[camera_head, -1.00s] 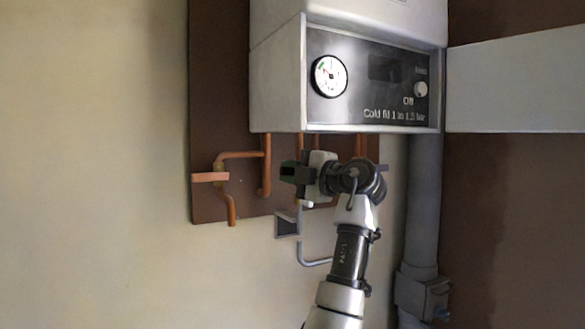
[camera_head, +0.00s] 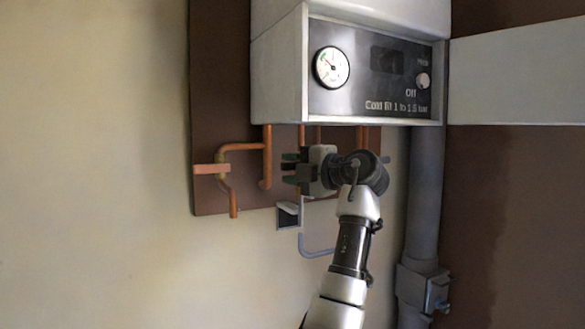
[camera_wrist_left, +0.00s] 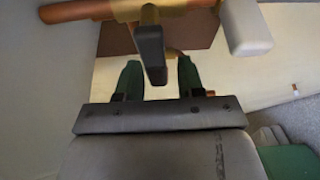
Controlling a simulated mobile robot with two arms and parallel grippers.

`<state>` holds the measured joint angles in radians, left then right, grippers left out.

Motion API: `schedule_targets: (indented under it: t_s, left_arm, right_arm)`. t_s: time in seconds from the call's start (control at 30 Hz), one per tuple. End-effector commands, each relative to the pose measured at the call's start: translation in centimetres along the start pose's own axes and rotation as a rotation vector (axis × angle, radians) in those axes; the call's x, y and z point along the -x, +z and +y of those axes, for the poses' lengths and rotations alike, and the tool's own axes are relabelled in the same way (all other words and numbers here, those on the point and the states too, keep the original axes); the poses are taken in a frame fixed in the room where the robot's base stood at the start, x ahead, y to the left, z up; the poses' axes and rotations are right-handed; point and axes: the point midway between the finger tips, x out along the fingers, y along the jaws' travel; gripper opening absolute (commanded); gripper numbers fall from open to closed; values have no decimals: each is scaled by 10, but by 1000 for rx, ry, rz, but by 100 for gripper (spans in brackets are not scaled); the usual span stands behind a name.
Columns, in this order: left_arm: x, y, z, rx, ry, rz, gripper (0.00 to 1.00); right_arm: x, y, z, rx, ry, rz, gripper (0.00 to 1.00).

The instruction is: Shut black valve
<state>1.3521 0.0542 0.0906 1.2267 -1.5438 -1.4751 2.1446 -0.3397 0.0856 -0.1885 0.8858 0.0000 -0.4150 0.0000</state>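The black valve shows in the left wrist view as a dark lever (camera_wrist_left: 151,52) on a brass stem under a copper pipe. My left gripper (camera_wrist_left: 159,75) is open. Its two green fingers stand apart, and the lever's end appears between them with a gap on each side. I cannot tell how deep the lever sits between the fingers. In the head view, my left gripper (camera_head: 290,168) is under the boiler with its fingers pointing left, and the black valve cannot be made out there. My right gripper is not in view.
The white boiler (camera_head: 278,75) with a round gauge (camera_head: 331,68) hangs just above my gripper. A light grey lever (camera_wrist_left: 247,28) is near the black one. A grey duct (camera_head: 424,200) stands right.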

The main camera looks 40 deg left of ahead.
Motion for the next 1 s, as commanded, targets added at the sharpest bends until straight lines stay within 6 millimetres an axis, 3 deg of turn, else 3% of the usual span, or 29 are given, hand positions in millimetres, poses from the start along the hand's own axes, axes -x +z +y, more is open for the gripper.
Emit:
schedule_targets:
  t_s: [0.3,0.43,0.8,1.0]
  left_arm:
    - [0,0,1,-1,3,1,46]
    - [10,0,1,-1,4,-1,46]
    - [80,0,0,-1,3,-3,46]
    - [104,0,0,-1,2,0,46]
  right_arm:
    - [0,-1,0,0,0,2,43]
    - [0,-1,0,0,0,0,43]
    - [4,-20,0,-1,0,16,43]
    - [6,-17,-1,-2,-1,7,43]
